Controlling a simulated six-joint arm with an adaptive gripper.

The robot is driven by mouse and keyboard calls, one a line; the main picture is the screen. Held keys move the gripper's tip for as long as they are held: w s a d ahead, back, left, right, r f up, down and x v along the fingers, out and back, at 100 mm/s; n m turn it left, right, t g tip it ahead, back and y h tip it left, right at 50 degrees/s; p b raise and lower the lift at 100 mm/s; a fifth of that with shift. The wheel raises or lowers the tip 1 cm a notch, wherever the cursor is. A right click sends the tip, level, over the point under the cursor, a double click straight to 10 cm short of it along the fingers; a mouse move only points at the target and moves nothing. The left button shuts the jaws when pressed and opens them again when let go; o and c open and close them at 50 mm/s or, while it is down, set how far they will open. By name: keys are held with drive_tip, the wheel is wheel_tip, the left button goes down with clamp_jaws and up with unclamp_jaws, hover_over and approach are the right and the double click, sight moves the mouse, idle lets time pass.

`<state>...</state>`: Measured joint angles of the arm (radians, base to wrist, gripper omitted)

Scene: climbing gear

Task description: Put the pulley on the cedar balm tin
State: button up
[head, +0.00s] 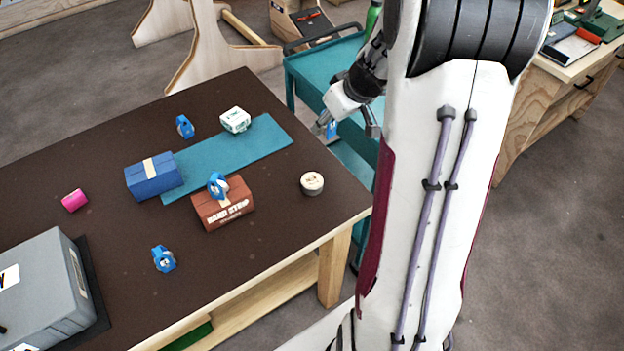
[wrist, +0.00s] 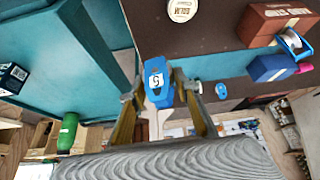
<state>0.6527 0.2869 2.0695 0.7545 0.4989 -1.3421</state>
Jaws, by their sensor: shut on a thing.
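My gripper (head: 345,126) is shut on a blue pulley marked with a 5, seen in the wrist view (wrist: 155,83); only a small part of this pulley (head: 331,131) shows in the head view. The gripper is held up at the table's far right edge, in front of the teal cart. The cedar balm tin (head: 312,183), round with a pale lid, sits upright near the table's right end. It also shows at the top of the wrist view (wrist: 182,10), apart from the pulley. Nothing rests on its lid.
Other blue pulleys lie on the dark table (head: 110,150): one at the back (head: 185,126), one at the front (head: 163,258). Another (head: 217,185) sits on a brown box (head: 225,205). A blue box (head: 153,178), teal mat (head: 270,138), white box (head: 235,119) and teal cart (head: 305,68) stand nearby.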

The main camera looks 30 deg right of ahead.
drive_tip(key=s+a+n+g+y, duration=0.1)
drive_tip(key=s+a+n+y, duration=0.1)
drive_tip(key=a+n, duration=0.4)
drive_tip(key=shift+s+a+f+n+y, duration=0.2)
drive_tip(key=shift+s+n+y, duration=0.1)
drive_tip(key=shift+y, duration=0.3)
drive_tip(key=shift+d, duration=0.1)
hover_over(303, 178)
drive_tip(key=s+d, duration=0.2)
drive_tip(key=shift+a+f, duration=0.15)
drive_tip(key=shift+f, duration=1.4)
drive_tip(key=shift+a+f, duration=0.1)
drive_tip(key=shift+f, duration=1.45)
drive_tip(key=shift+f, duration=1.9)
drive_tip(key=shift+f, duration=0.15)
